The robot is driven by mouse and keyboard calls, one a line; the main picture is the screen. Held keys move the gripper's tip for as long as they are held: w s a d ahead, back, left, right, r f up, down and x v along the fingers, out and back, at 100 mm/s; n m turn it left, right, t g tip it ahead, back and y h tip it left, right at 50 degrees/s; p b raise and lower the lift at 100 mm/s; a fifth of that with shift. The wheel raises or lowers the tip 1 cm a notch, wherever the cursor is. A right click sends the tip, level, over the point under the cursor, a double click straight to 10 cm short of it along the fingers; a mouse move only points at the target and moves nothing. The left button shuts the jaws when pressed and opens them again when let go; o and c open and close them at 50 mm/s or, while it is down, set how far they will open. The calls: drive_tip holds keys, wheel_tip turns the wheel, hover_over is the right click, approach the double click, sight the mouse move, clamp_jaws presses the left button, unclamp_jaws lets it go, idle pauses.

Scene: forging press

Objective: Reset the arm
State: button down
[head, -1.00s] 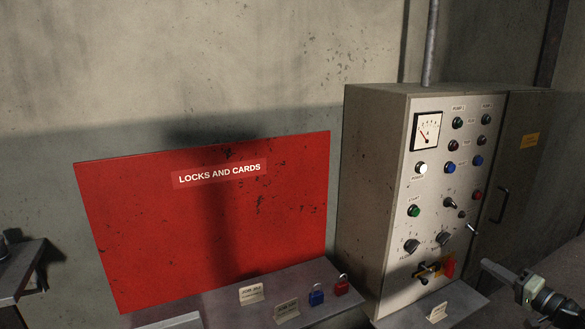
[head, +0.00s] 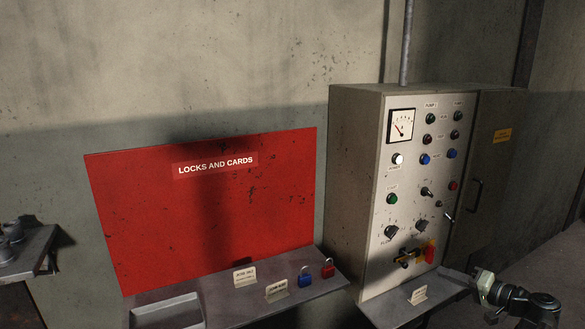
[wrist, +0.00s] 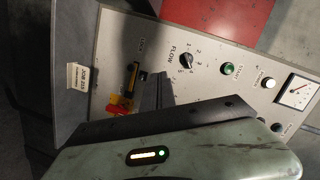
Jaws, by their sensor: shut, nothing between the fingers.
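My arm shows at the lower right of the head view, in front of the control cabinet (head: 352,190) and partly cut off by the picture's bottom edge. In the wrist view my gripper (wrist: 158,76) shows as dark, narrow fingers. They are shut with nothing between them, pointing at the tilted cabinet panel (wrist: 210,75). In the head view the fingers are hard to make out against the lower shelf.
The red locks-and-cards board (head: 210,215) is on the left. Below it a shelf (head: 225,305) holds a blue padlock (head: 305,280), a red padlock (head: 327,270) and small cards. Another card (head: 418,295) stands on the ledge under the cabinet. A metal table (head: 30,250) is far left.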

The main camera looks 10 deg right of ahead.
drive_tip(key=w+a+f+n+g, duration=0.1)
drive_tip(key=w+a+f+g, duration=0.2)
drive_tip(key=a, duration=0.4)
drive_tip(key=w+a+f+n+g+y, duration=0.15)
drive_tip(key=a+f, duration=0.25)
drive_tip(key=a, duration=0.4)
drive_tip(key=w+a+f+n+g, duration=0.1)
drive_tip(key=w+a+f+g, duration=0.1)
drive_tip(key=a+f+g, duration=0.35)
drive_tip(key=s+a+f+n+g+h, duration=0.2)
drive_tip(key=a+f+h, duration=0.1)
drive_tip(key=a, duration=0.7)
drive_tip(key=s+a+f+n+g+h, duration=0.2)
drive_tip(key=s+a+f+h, duration=0.1)
drive_tip(key=a, duration=0.8)
drive_tip(key=shift+s+f+g+h, duration=0.2)
drive_tip(key=shift+f+g+h, duration=0.3)
drive_tip(key=shift+h, duration=0.35)
